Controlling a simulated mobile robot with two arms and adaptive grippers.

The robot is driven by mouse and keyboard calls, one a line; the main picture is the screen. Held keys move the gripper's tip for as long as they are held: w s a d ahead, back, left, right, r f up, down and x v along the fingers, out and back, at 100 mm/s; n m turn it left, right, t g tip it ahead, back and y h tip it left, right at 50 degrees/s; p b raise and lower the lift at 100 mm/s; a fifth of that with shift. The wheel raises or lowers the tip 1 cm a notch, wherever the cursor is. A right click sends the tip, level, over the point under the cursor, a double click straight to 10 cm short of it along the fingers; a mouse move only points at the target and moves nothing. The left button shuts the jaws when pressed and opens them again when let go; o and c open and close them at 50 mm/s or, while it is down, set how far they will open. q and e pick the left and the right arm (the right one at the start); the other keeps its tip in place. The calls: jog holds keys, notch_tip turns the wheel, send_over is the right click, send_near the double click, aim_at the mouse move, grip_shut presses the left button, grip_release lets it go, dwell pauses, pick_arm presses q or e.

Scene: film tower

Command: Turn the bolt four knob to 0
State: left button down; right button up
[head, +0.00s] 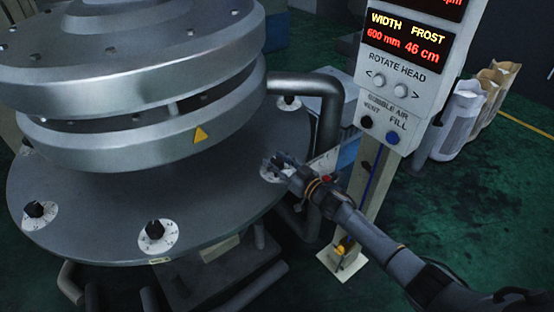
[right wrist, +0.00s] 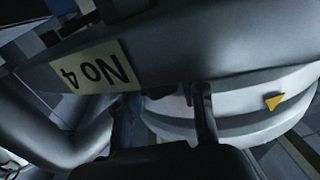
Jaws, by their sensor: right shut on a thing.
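The bolt four knob sits on a white round dial (head: 267,174) on the right side of the big metal ring (head: 215,205). My right gripper (head: 279,164) is at this dial, shut on the knob. The fingers hide the knob and most of the dial, so its pointer and setting cannot be read. In the right wrist view a pale label reading "No 4" (right wrist: 90,68) shows upside down on the ring's edge, beside the gripper (right wrist: 165,112). My left gripper is not in view.
Other black knobs on white dials stand at the ring's front (head: 157,234), left (head: 38,213) and back right (head: 289,102). A control panel (head: 405,75) on a post stands close right of the ring. A thick bent pipe (head: 330,110) rises behind my gripper.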

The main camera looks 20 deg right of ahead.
jog(key=shift+w+d+f+n+g+y+b, duration=0.1)
jog(key=shift+n+g+y+b, duration=0.3)
jog(key=shift+y, duration=0.2)
jog(key=shift+d+f+n+g+y+b, duration=0.1)
jog(key=shift+n+g+y+b, duration=0.15)
jog(key=shift+n+y, duration=0.3)
jog(key=n+g+y+b, duration=0.2)
jog(key=g+y+b, duration=0.1)
jog(key=shift+a+n+b, duration=0.1)
jog(key=shift+n+b, duration=0.15)
jog(key=shift+b, duration=0.05)
jog(key=shift+r+n+g+y+b, duration=0.2)
jog(key=shift+n+g+y+b, duration=0.4)
jog(key=shift+g+y+b, duration=0.25)
jog(key=o, duration=1.2)
jog(key=shift+a, duration=0.1)
jog(key=v, duration=1.2)
